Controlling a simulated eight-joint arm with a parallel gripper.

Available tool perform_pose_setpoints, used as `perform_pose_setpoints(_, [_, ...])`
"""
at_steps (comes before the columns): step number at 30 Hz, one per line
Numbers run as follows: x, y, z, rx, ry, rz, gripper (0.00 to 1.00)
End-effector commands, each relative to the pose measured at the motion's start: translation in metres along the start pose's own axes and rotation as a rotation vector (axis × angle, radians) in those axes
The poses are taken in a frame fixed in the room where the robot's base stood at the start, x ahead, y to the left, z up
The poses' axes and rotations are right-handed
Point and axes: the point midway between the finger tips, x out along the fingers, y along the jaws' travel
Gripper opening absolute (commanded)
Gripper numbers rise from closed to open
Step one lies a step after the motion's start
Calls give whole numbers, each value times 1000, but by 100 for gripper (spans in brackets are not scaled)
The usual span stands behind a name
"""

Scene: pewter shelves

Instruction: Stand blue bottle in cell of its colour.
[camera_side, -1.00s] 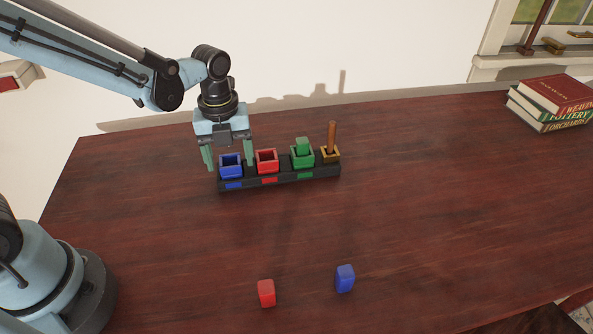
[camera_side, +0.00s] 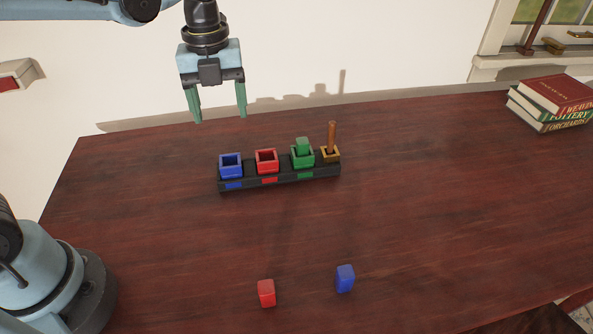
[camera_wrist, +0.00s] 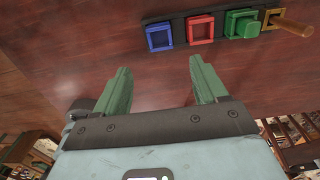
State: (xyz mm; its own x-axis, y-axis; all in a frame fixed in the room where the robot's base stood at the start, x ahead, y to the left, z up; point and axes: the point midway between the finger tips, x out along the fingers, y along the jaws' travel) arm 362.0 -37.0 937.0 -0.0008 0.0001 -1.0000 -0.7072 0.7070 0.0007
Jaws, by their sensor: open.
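The blue bottle (camera_side: 345,278) is a small blue block-like piece that stands on the table toward the front. The blue cell (camera_side: 231,172) is the leftmost in the dark rack and looks empty; it also shows in the wrist view (camera_wrist: 159,47). The blue bottle is not in the wrist view.
A red piece (camera_side: 266,293) stands left of the blue bottle. The red cell (camera_side: 267,167) looks empty. A green piece (camera_side: 302,145) stands in the green cell, and a brown rod (camera_side: 332,137) in the yellow-brown one. Books (camera_side: 552,102) lie at the back right. The table's middle is clear.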

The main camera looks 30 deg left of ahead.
Motion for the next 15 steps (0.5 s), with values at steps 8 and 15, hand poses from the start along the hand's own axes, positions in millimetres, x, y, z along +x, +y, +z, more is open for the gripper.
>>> perform_pose_setpoints(8, [-7,10,-3,-225,-33,-50,72])
perform_pose_setpoints(15, [-6,33,-11,-843,-68,-222,72])
